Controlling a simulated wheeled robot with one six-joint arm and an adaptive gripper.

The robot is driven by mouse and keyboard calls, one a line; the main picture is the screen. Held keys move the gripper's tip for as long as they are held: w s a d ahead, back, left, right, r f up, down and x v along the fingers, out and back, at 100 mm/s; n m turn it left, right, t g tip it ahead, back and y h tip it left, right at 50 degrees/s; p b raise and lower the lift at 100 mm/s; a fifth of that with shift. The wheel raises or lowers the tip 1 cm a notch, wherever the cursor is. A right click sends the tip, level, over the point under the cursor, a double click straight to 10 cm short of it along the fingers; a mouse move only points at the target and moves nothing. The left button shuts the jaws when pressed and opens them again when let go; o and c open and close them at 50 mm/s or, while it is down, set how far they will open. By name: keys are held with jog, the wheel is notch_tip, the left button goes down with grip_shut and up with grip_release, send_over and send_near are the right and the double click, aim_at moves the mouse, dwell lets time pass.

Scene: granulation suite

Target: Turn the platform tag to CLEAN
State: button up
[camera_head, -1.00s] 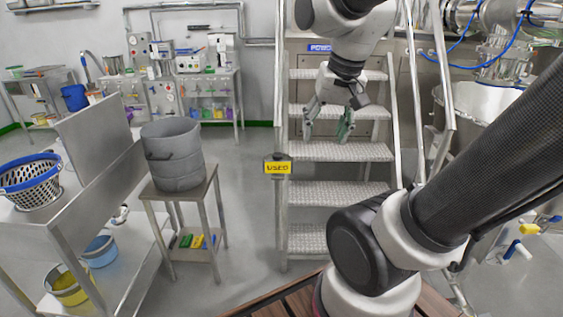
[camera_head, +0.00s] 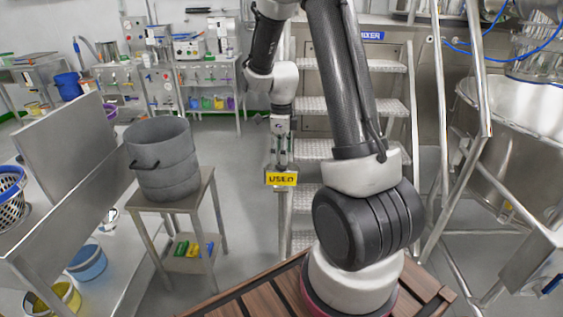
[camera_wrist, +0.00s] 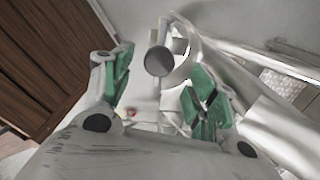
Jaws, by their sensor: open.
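The platform tag (camera_head: 281,179) is a yellow plate reading USED, on a grey holder at the left side of the platform stairs. My gripper (camera_head: 282,158) points down just above the tag in the head view. In the wrist view my gripper (camera_wrist: 160,78) is open, its green-padded fingers apart. A round grey knob or post end (camera_wrist: 159,61) shows between the fingers; I cannot tell whether it is part of the tag. The tag's lettering is not visible in the wrist view. I cannot tell whether the fingers touch anything.
The metal stairs (camera_head: 377,106) with handrails rise behind my arm. A grey bucket (camera_head: 160,160) stands on a small steel stand to the left. A steel bench (camera_head: 60,215) is at the far left. Grey floor between stand and stairs is clear.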

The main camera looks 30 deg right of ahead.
aim_at(282, 174)
jog(key=shift+f, duration=1.9)
jog(key=c, duration=1)
jog(key=shift+c, duration=0.2)
